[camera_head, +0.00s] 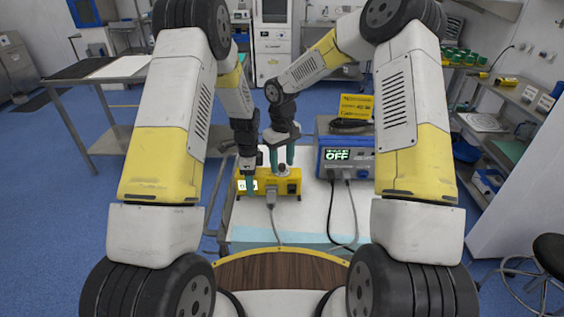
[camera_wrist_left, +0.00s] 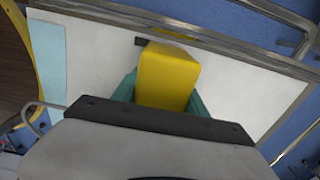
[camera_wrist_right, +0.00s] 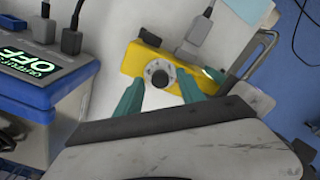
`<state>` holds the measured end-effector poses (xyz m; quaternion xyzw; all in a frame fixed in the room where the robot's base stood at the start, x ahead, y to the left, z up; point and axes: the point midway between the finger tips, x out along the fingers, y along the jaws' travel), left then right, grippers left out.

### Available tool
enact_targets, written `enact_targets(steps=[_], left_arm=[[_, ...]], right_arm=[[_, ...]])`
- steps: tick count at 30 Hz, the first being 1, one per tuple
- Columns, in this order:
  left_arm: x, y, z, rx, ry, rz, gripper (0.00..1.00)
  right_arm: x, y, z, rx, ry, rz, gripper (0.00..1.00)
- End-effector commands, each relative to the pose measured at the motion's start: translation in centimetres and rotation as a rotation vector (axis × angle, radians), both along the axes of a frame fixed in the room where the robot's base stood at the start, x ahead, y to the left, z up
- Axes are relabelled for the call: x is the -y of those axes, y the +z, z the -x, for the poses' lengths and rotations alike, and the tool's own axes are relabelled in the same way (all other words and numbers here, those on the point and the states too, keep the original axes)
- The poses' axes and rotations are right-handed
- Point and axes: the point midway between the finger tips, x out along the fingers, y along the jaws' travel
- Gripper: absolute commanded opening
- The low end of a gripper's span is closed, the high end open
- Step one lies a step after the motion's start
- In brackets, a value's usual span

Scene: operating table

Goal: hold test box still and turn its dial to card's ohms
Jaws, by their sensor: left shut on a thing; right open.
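The yellow test box (camera_head: 268,188) sits on the pale-topped cart. Its dial, a dark round knob on a light disc (camera_wrist_right: 160,76), faces up in the right wrist view. My left gripper (camera_head: 249,180) is shut on the left end of the box, its teal fingers on either side of the yellow body in the left wrist view (camera_wrist_left: 165,92). My right gripper (camera_head: 283,158) is open above the dial. Its fingers line up on both sides of the knob in the right wrist view; I cannot tell whether they touch it.
A blue unit (camera_head: 346,160) whose display reads OFF stands just right of the box, with dark plugs and cables at its front. A grey plug and cable (camera_head: 271,200) run from the box's front. The cart's front top (camera_head: 305,225) is mostly clear.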

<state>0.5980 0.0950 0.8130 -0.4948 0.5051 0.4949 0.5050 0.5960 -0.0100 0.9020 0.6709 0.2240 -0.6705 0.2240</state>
Motion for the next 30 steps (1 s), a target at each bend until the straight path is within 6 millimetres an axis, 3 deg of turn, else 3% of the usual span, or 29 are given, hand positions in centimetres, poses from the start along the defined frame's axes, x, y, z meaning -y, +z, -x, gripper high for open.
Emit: enact_targets(steps=[3,10,20,30], left_arm=[[-0.01,0.02,-0.02,0.001,0.0,0.0,0.0],[-0.01,0.02,-0.02,0.0,0.0,0.0,0.0],[-0.02,0.02,-0.01,0.0,0.0,0.0,0.0],[-0.03,0.01,-0.01,0.0,0.0,0.0,0.0]], right_arm=[[-0.01,0.02,0.01,0.0,0.0,0.0,0.44],[-0.01,0.04,0.0,0.0,0.0,0.0,0.0],[-0.01,0.06,-0.01,0.0,0.023,0.0,0.0],[-0.04,0.07,0.02,0.0,0.218,0.0,0.0]])
